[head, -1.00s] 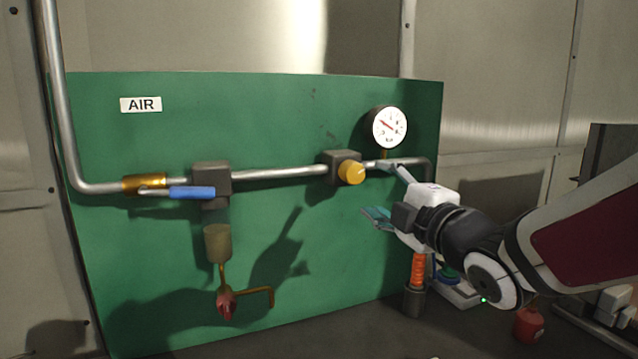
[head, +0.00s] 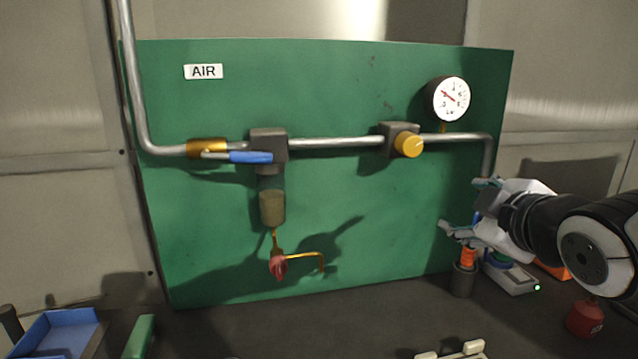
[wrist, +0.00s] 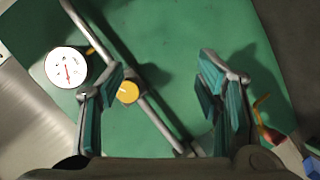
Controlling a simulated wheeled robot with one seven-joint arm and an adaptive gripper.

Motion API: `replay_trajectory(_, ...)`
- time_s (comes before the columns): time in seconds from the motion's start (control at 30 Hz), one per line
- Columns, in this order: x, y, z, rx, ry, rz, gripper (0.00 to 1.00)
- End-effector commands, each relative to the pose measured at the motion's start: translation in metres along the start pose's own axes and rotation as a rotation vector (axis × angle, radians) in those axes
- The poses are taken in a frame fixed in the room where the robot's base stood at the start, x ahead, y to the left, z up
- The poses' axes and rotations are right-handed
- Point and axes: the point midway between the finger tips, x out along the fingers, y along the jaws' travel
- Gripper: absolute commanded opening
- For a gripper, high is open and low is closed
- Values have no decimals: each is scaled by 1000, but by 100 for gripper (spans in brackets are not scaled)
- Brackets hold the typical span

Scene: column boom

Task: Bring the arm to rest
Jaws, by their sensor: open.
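My gripper (head: 462,207) is at the right of the head view, in front of the lower right part of the green panel (head: 380,220). Its fingers are apart with nothing between them. In the wrist view my gripper (wrist: 162,95) is also open, its teal pads wide apart. The yellow knob (head: 409,145) sits on the pipe, up and left of the gripper and clear of it. The knob also shows in the wrist view (wrist: 128,92), beside the left finger.
The panel carries a gauge (head: 451,99), a blue lever (head: 250,157) and a red valve handle (head: 278,265). An orange-topped item (head: 468,257) stands close below the gripper. A red can (head: 584,318) is at right, a blue tray (head: 58,332) at lower left. The middle bench is mostly clear.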

Motion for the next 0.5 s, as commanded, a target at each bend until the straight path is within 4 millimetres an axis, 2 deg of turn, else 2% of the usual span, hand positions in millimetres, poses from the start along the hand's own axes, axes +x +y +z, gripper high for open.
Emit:
replay_trajectory(0.27,-52,-53,34,405,-286,-198,59)
replay_trajectory(0.5,-117,-110,47,723,-558,-350,59)
